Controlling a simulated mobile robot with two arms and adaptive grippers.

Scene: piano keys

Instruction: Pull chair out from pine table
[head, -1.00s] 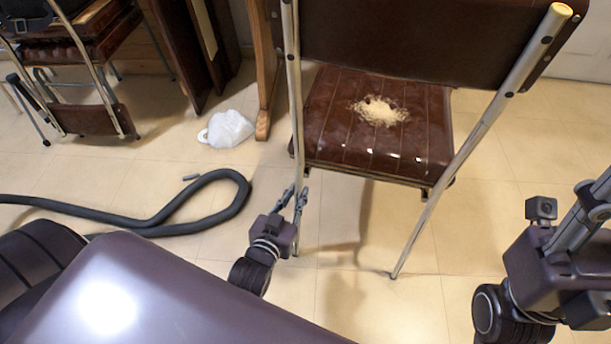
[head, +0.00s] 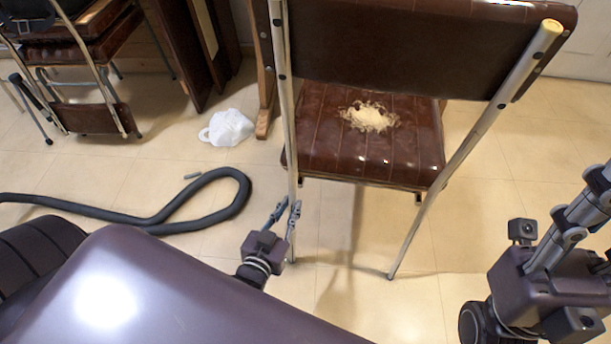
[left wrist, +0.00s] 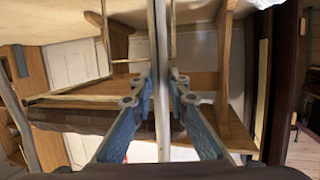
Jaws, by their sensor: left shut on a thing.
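The chair (head: 358,157) stands in the middle of the head view, with a dark brown padded seat, a dark backrest and pale metal legs. Its seat has a torn patch with pale stuffing showing. My left gripper (head: 284,213) is shut on the chair's left leg, low down. In the left wrist view the gripper (left wrist: 160,85) has one finger on each side of the upright metal leg (left wrist: 163,120). My right arm shows at the right edge, apart from the chair, and its fingertips are not in view. A wooden leg (head: 265,90), possibly the pine table's, stands behind the chair's left side.
A grey hose (head: 215,210) loops on the floor to the left. A white plastic bag (head: 228,127) lies near the wooden leg. More chairs (head: 85,75) stand at the upper left. Tiled floor right of the chair is clear.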

